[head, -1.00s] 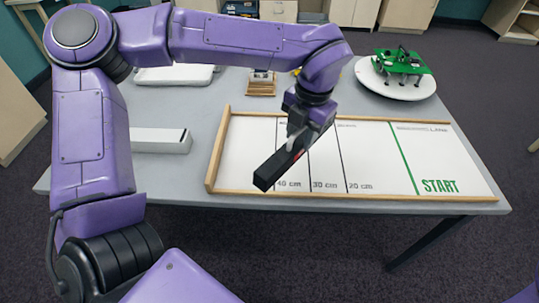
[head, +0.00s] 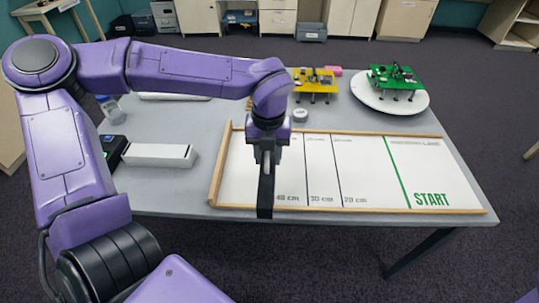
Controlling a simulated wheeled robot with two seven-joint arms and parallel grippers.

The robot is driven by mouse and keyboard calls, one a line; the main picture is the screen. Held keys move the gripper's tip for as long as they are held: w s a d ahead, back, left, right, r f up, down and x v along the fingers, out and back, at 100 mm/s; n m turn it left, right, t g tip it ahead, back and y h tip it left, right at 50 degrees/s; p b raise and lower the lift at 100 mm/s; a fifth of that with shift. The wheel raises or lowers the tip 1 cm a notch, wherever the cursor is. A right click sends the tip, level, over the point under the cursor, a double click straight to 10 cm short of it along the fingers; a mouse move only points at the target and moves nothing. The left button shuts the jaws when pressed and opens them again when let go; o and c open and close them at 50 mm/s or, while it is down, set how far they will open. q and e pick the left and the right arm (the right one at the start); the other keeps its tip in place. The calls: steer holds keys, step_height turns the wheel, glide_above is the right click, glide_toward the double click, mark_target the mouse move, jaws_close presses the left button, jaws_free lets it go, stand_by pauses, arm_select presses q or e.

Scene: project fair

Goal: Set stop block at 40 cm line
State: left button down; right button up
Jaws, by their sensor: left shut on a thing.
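The measuring lane (head: 375,175) is a white board with a wooden rim, lines marked 40, 30 and 20 cm, and a green START line at right. My left gripper (head: 267,158) is shut on the long black stop block (head: 265,195). The block runs across the lane's left part, its near end at the front rim, just left of the 40 cm label (head: 290,197). The 40 cm line is largely hidden by the block and gripper. I cannot tell whether the block touches the board. My right gripper is not in view.
A white box (head: 158,155) and a black device (head: 113,148) lie left of the lane. A yellow legged model (head: 315,82) and a round grey item (head: 300,115) stand behind it. A green legged model (head: 397,78) stands on a white disc (head: 375,100).

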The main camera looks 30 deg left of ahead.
arm_select(q)
steer(key=w+a+f, duration=0.1)
steer(key=w, duration=0.1)
steer(key=w+a+f+p, duration=0.1)
steer(key=w+a, duration=0.1)
steer(key=w+a+f, duration=0.1)
steer(key=w, duration=0.1)
steer(key=shift+w+a+f, duration=0.1)
steer(key=shift+a+f, duration=0.05)
steer(key=shift+f, duration=0.2)
steer(key=w+f, duration=0.1)
steer(key=w+a+f, duration=0.1)
steer(key=f, duration=0.1)
steer(key=w+f+p, duration=0.1)
steer(key=f, duration=0.1)
steer(key=shift+w+a, duration=0.2)
steer(key=shift+a, duration=0.2)
step_height(320, 180, down, 2)
steer(key=shift+w+a+f, duration=0.1)
steer(key=shift+f, duration=0.55)
steer(key=shift+f, duration=0.1)
steer(key=c, duration=0.7)
jaws_free()
